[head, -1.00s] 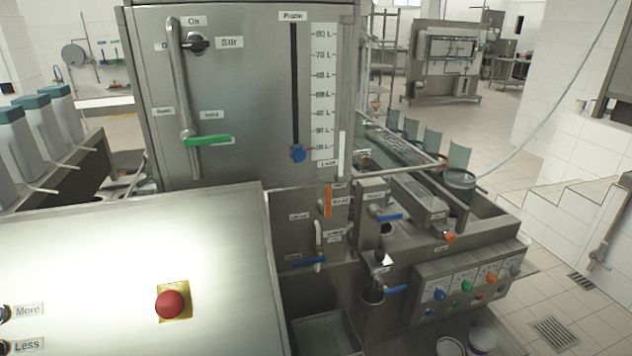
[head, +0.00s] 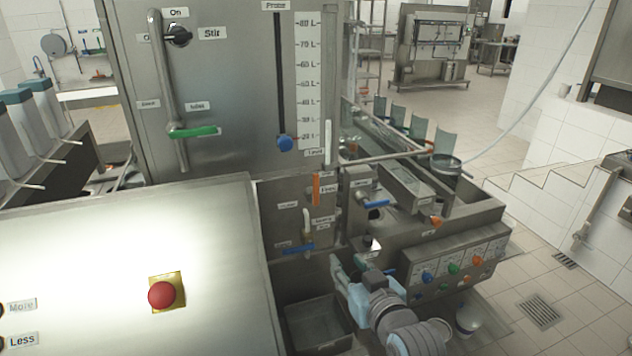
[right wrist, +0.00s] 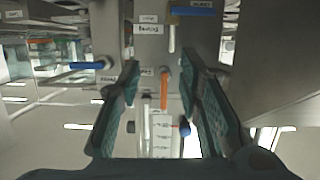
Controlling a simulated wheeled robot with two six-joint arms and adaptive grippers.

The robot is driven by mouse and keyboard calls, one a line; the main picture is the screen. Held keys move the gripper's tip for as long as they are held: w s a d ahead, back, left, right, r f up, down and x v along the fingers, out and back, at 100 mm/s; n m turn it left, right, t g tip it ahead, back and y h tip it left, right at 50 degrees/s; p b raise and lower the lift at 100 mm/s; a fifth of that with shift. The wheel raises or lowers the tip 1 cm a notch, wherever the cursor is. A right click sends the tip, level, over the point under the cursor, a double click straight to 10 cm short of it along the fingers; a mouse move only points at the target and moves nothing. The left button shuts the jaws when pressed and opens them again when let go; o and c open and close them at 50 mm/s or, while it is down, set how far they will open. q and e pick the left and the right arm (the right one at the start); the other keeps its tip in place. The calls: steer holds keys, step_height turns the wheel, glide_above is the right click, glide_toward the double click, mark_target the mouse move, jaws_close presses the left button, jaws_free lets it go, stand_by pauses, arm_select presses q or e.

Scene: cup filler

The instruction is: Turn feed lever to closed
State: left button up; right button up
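An orange lever (head: 317,189) stands upright on the steel front right of the big panel, with small labels beside it too blurred to read surely. I cannot confirm from its label that it is the feed lever. In the right wrist view the orange lever (right wrist: 164,90) lies between the two fingers, farther off, with no contact visible. My right gripper (head: 343,280) is low in front of the machine, below the orange lever; its fingers (right wrist: 161,68) are open and empty in the wrist view. My left gripper is not in view.
Blue levers (head: 299,248) and (head: 376,204) sit near the orange one. A green-handled lever (head: 194,131) and a blue slider knob (head: 285,143) are on the big panel. A red button (head: 162,295) is on the left cabinet. A knob panel (head: 455,268) stands right of my gripper.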

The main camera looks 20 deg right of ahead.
mark_target(316, 183)
steer(key=w+a+r+t, duration=0.1)
steer(key=w+r+t, duration=0.3)
steer(key=r, duration=0.5)
steer(key=shift+g, duration=0.5)
steer(key=w, duration=0.9)
steer(key=w+a, duration=0.1)
steer(key=w, duration=0.4)
steer(key=shift+w+r, duration=0.1)
steer(key=shift+w, duration=0.1)
steer(key=shift+s, duration=0.1)
steer(key=shift+c, duration=0.3)
jaws_close()
